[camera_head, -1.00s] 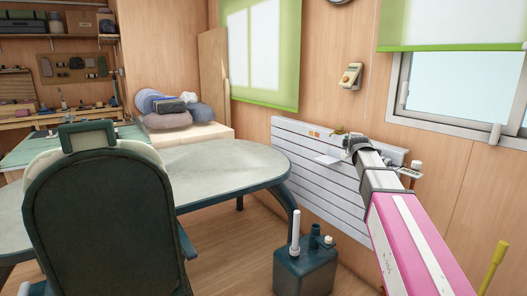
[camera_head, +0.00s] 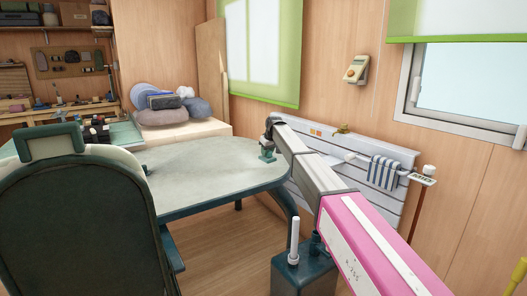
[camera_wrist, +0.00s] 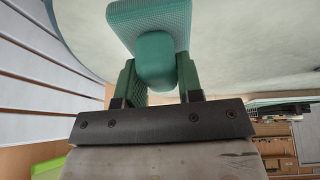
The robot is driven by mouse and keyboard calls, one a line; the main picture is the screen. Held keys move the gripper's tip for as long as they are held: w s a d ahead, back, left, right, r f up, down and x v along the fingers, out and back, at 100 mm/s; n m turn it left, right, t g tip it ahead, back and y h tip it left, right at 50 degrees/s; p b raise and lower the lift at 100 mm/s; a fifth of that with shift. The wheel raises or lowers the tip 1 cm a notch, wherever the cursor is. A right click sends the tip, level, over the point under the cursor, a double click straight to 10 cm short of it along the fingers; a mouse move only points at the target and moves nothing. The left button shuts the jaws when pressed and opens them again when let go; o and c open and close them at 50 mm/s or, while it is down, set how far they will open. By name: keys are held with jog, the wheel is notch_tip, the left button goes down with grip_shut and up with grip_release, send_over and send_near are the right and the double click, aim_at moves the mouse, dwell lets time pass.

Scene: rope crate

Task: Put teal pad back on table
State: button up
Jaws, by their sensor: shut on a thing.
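The teal pad (camera_wrist: 180,14) is a textured block with a smooth rounded grip (camera_wrist: 156,58), seen in the wrist view. My gripper (camera_wrist: 157,78) is shut on that grip, with a green finger on each side. In the head view my gripper (camera_head: 267,148) is at the right end of the table, with the small teal pad (camera_head: 267,157) under it. The table (camera_head: 205,165) has a pale grey top and a dark teal rim, and its bare top also shows in the wrist view (camera_wrist: 235,50). I cannot tell whether the pad touches the tabletop.
A dark green chair (camera_head: 75,220) stands in front of the table at left. A white slatted radiator (camera_head: 335,150) with a striped cloth (camera_head: 383,172) is on the right wall. A dark teal canister (camera_head: 300,270) stands on the floor. The visible tabletop around the pad is clear.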

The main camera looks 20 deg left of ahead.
aim_at(262, 157)
jog(key=shift+a+f, duration=0.15)
jog(key=shift+a, duration=0.6)
jog(key=shift+a+f, duration=0.15)
jog(key=shift+a, duration=0.6)
jog(key=shift+g, duration=0.3)
jog(key=shift+r, duration=0.1)
jog(key=shift+d+f, duration=0.1)
jog(key=shift+f, duration=2.9)
jog(key=shift+f, duration=0.6)
jog(key=o, duration=0.9)
jog(key=shift+r, duration=0.1)
jog(key=v, duration=1)
jog(key=shift+s+d+r, duration=0.1)
jog(key=shift+d+r, duration=0.1)
jog(key=shift+r, duration=0.05)
